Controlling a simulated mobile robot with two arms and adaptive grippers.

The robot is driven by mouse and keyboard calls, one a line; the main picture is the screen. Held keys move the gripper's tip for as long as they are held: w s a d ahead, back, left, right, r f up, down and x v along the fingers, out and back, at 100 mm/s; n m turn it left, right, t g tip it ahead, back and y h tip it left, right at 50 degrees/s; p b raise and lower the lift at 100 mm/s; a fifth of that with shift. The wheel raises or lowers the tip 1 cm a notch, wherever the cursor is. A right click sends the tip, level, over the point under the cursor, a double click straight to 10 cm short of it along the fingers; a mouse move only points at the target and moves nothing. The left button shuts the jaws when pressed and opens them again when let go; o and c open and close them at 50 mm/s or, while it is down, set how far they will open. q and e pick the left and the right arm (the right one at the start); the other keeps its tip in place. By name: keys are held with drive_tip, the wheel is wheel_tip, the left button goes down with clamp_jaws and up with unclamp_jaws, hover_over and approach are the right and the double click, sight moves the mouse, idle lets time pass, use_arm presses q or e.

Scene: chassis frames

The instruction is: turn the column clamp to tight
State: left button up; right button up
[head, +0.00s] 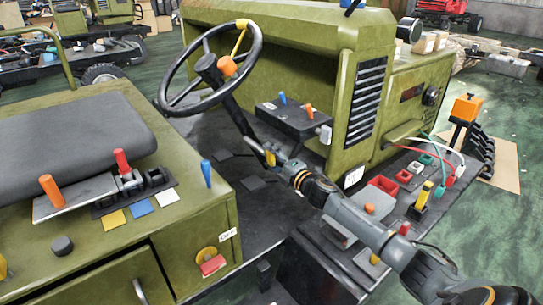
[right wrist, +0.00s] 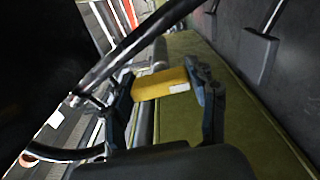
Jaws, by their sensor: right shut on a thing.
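The column clamp shows as a small yellow lever (head: 270,158) low on the steering column (head: 238,117) in the head view. My right gripper (head: 272,151) reaches it from the lower right and is shut on it. In the right wrist view the yellow lever (right wrist: 160,84), with a small pale label, lies between the two dark fingers (right wrist: 163,95). The fingers partly cover its ends. The clamp's pivot and any tight or loose marks are hidden or too small to read. My left gripper is not in view.
The black steering wheel (head: 166,84) stands above and left of my gripper. A dash box (head: 292,121) with blue and orange levers is just behind it. The seat (head: 75,135) and its lever console (head: 135,193) are at left. A side panel with coloured knobs (head: 387,184) lies near my right arm.

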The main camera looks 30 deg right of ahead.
drive_tip(key=shift+m, duration=0.7)
drive_tip(key=o, duration=1.2)
drive_tip(key=shift+c, duration=0.2)
drive_tip(key=s+d, duration=0.1)
drive_tip(key=s, duration=1.1)
drive_tip(key=shift+f, duration=0.1)
